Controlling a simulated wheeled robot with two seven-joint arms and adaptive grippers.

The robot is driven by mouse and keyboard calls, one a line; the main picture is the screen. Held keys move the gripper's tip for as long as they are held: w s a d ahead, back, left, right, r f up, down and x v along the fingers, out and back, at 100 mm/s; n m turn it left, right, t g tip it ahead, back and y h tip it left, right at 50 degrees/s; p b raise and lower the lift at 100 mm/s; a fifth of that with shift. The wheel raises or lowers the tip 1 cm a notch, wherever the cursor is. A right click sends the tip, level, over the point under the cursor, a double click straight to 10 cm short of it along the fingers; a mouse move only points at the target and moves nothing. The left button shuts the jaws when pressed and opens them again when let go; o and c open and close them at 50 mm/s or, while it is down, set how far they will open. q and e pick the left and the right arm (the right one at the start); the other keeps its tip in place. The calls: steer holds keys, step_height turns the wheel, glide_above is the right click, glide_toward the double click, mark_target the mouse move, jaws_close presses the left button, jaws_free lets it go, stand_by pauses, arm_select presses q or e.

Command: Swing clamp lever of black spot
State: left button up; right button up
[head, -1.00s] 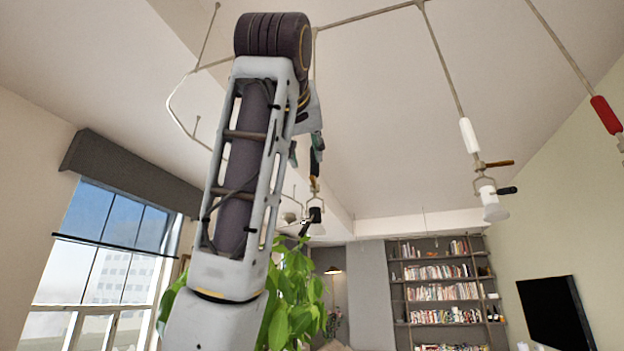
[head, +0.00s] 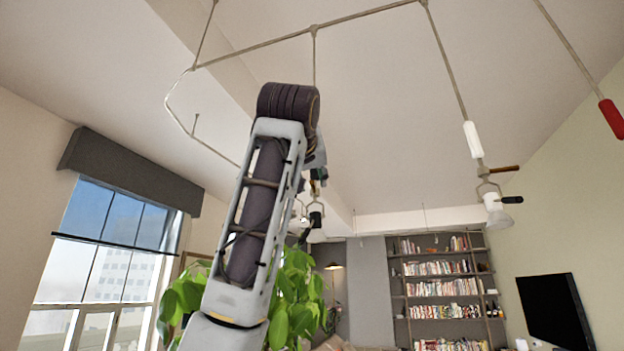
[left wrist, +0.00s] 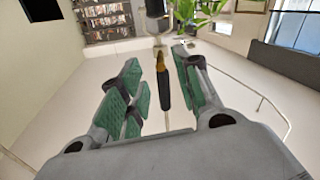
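The black spot (head: 316,216) hangs on its rod in the middle of the head view, just past my left arm. My left gripper (head: 318,177) is mostly hidden behind my own forearm, close above the spot in the picture. In the left wrist view, the green-padded fingers of my left gripper (left wrist: 158,70) are apart. Between them show the brown clamp lever (left wrist: 161,63), seen nearly end-on, and a black sleeve (left wrist: 166,95). The black spot's head (left wrist: 157,15) shows at the top edge. I cannot tell whether any finger touches the lever. My right gripper is out of view.
A white spot (head: 497,212) with a brown lever (head: 504,169) hangs to the right. A red sleeve (head: 611,119) hangs at the right edge. The ceiling rail (head: 270,47) runs overhead. A leafy plant (head: 290,300) stands below; a bookshelf (head: 440,290) is at the back.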

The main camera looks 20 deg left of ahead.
mark_target(312, 182)
arm_select(q)
steer(key=shift+w+a+p, duration=0.2)
steer(key=shift+w+p, duration=0.2)
steer(key=shift+w, duration=0.75)
steer(key=shift+w+a+p, duration=0.2)
steer(key=shift+w+p, duration=0.15)
steer(key=shift+w, duration=0.8)
jaws_close()
